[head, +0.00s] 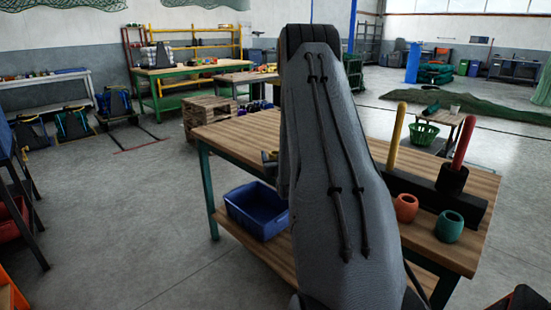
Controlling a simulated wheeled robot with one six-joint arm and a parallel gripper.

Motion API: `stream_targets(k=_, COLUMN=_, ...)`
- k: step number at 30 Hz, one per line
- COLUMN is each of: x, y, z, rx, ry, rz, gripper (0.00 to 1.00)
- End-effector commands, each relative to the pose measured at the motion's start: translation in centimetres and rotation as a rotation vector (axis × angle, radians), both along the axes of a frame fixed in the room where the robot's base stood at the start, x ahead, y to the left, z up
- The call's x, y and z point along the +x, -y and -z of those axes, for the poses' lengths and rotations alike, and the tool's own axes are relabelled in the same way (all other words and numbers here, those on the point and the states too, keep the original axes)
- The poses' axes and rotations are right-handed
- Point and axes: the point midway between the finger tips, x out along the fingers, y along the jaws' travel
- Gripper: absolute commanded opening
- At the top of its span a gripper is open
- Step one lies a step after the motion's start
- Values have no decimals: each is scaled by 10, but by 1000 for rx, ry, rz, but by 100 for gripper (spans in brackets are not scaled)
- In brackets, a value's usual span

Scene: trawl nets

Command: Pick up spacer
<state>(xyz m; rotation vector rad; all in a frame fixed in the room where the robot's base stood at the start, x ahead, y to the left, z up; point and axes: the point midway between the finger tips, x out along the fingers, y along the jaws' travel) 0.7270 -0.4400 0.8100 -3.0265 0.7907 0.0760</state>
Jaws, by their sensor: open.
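A wooden-topped workbench (238,137) with green legs stands in front of me. An orange hollow round piece (406,208) and a green one (449,227) sit on its right part, in front of a black base (408,186). They look like spacers; I cannot tell which one the task names. A yellow post (397,134) and a red post (464,136) rise from the base. A black piece (452,181) surrounds the red post's foot. My arm crosses the middle of the view. My gripper is not visible.
A small dark and yellow thing (270,158) shows on the bench, partly hidden by my arm. A blue bin (257,210) sits on the lower shelf. The bench's left top is mostly clear. Open floor lies to the left.

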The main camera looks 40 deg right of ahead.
Motion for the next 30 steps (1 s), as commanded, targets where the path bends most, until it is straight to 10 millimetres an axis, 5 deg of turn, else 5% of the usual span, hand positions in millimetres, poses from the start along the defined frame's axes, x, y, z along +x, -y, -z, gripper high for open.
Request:
stream_targets(k=4, x=0, y=0, z=0, rx=0, ry=0, rz=0, gripper=64)
stream_targets(k=12, x=0, y=0, z=0, rx=0, ry=0, rz=0, gripper=19)
stream_targets(k=22, x=0, y=0, z=-8, rx=-1, ry=2, rz=0, gripper=19)
stream_targets(k=30, x=0, y=0, z=-55, rx=-3, ry=3, rz=0, gripper=19)
